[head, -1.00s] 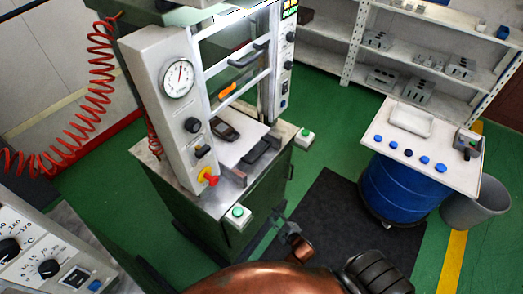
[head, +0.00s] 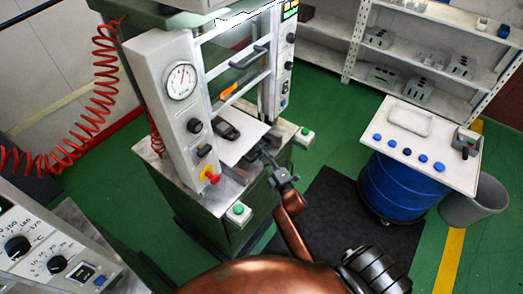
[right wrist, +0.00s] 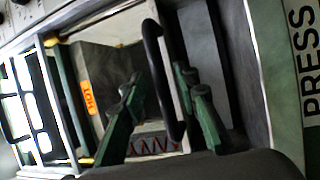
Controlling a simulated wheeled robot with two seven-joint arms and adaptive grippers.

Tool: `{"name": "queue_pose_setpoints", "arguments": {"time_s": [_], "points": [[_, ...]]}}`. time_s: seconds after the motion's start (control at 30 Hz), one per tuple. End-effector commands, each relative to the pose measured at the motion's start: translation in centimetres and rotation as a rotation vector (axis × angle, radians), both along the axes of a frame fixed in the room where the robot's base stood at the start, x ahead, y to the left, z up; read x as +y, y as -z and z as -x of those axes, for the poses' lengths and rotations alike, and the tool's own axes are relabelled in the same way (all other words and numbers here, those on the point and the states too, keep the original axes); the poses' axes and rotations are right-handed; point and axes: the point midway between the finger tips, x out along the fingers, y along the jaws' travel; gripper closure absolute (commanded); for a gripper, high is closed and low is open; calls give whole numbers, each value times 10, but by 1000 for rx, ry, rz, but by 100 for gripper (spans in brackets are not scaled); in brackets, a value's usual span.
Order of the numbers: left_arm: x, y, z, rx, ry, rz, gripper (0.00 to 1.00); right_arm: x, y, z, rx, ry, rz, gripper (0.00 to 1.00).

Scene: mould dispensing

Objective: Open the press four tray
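The press (head: 165,120) stands left of centre, with a pressure gauge and a barred guard with a dark handle (head: 250,57). A pale tray plate (head: 240,140) sits low at its front opening, with a dark block on it. My right gripper (head: 262,158) is at the plate's front edge, over the spot of its black handle, which it largely hides. In the right wrist view the two green fingers (right wrist: 160,95) are apart, with a curved black handle (right wrist: 158,65) between them. I cannot tell whether they touch it. My left gripper is not in view.
Green buttons (head: 238,210) stand at the press's front corners. A blue drum (head: 400,185) with a white top stands at right, next to a grey bin (head: 478,205). Shelves (head: 425,60) line the back. A control panel (head: 45,250) is at lower left. A dark mat covers the floor between.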

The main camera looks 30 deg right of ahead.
Motion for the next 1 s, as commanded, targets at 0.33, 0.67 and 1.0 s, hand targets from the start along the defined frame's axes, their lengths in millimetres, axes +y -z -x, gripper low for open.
{"name": "queue_pose_setpoints", "arguments": {"time_s": [0.33,0.67,1.0], "points": [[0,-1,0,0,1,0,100,0,-1,-8,2,1,0,71],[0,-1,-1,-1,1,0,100,0,-1,-8,1,0,-1,90],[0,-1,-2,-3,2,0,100,0,-2,-8,0,0,-1,100]]}}
